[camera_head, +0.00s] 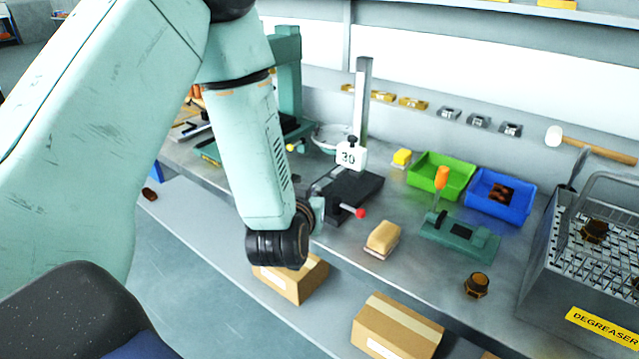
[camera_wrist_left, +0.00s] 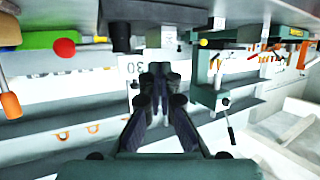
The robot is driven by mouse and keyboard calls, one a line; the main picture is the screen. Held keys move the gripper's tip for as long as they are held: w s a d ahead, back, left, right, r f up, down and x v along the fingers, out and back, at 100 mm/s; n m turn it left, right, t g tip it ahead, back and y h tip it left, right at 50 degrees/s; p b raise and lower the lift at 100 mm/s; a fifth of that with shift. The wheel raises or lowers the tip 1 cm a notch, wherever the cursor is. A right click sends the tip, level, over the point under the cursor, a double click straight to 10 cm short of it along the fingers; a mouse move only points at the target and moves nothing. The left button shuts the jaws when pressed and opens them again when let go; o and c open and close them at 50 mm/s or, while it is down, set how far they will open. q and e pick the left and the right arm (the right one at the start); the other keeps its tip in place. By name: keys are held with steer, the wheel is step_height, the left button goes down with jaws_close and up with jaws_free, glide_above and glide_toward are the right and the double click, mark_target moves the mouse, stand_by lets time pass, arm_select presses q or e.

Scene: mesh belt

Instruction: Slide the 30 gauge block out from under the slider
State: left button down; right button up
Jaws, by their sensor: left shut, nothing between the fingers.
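A white piece marked 30 (camera_head: 348,158) sits against the upright metal column (camera_head: 362,100) of a stand, with a black knob above it. I cannot tell the gauge block from the slider there. The stand's dark base (camera_head: 355,188) is on the bench below, with a red-tipped lever. In the left wrist view, the white 30 piece (camera_wrist_left: 130,66) shows partly behind my fingers. My left gripper (camera_wrist_left: 160,72) is shut and empty, pointing toward the stand. In the head view my wrist hides most of it. My right gripper is not in view.
A sponge-like tan block (camera_head: 383,238), a green fixture (camera_head: 460,236), green bin (camera_head: 428,163) and blue bin (camera_head: 482,187) lie right of the stand. A degreaser basket (camera_head: 560,245) stands at far right. A green press (camera_head: 288,75) is behind my arm.

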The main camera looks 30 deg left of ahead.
mark_target(317, 184)
arm_select(q)
steer(key=w+a, duration=0.1)
steer(key=w, duration=0.2)
steer(key=w+a, duration=0.1)
steer(key=w, duration=0.1)
steer(key=shift+w+a+f, duration=0.1)
steer(key=shift+w+a, duration=0.2)
steer(key=shift+w+a+f, duration=0.15)
steer(key=shift+w+f, duration=0.05)
steer(key=shift+f, duration=0.45)
steer(key=shift+s+d+f, duration=0.1)
steer(key=shift+d, duration=0.3)
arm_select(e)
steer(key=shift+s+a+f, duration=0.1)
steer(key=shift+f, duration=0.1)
arm_select(q)
steer(key=shift+s+a+f, duration=0.1)
